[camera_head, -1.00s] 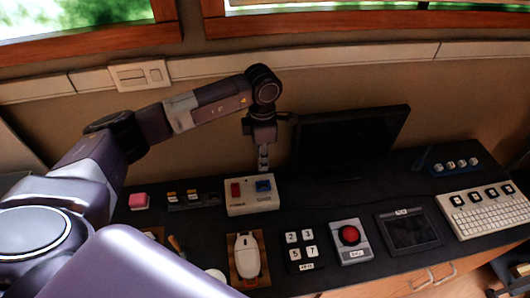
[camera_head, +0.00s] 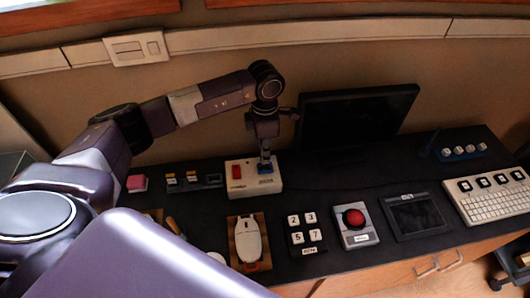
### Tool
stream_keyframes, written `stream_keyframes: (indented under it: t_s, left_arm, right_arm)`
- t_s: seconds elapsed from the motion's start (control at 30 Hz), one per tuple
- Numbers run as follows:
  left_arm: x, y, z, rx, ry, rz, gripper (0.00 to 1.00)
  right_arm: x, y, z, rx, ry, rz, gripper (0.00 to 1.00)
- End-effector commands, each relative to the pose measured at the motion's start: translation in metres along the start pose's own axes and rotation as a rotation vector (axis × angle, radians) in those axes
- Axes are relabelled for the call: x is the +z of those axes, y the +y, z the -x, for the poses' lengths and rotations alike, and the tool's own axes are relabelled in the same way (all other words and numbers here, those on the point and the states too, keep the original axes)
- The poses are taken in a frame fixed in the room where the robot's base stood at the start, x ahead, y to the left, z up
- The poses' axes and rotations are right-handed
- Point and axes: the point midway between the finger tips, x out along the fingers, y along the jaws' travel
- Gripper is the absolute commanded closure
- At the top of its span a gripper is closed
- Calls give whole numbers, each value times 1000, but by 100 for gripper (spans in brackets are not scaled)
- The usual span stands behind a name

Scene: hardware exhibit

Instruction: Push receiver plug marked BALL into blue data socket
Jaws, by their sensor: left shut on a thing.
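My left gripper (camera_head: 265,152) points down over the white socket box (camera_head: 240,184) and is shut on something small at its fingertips. The thing held is mostly hidden and too small to identify; no BALL marking can be read on it. The blue data socket (camera_head: 266,170) is on the right of the box's top, right under the fingertips and partly covered by them. I cannot tell whether the held thing touches the socket or is in it. A red socket (camera_head: 237,172) sits to its left. My right gripper is not in view.
A dark monitor (camera_head: 355,118) stands behind, right of the gripper. In front are a white mouse (camera_head: 248,240), a number keypad (camera_head: 306,235), a red trackball unit (camera_head: 355,220) and a tablet (camera_head: 415,214). A pink block (camera_head: 137,183) and small plugs in a rack (camera_head: 192,182) lie left.

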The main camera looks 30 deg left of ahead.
Motion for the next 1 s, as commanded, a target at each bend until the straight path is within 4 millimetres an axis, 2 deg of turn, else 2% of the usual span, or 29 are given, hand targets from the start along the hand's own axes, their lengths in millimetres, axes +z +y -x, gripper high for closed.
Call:
stream_keyframes:
  t_s: [0.4, 1.0]
  left_arm:
    - [0, 0, 0, 1, 0, 0, 100]
    - [0, 0, 1, 0, 0, 0, 100]
  right_arm:
    - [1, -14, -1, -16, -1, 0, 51]
    - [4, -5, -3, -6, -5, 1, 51]
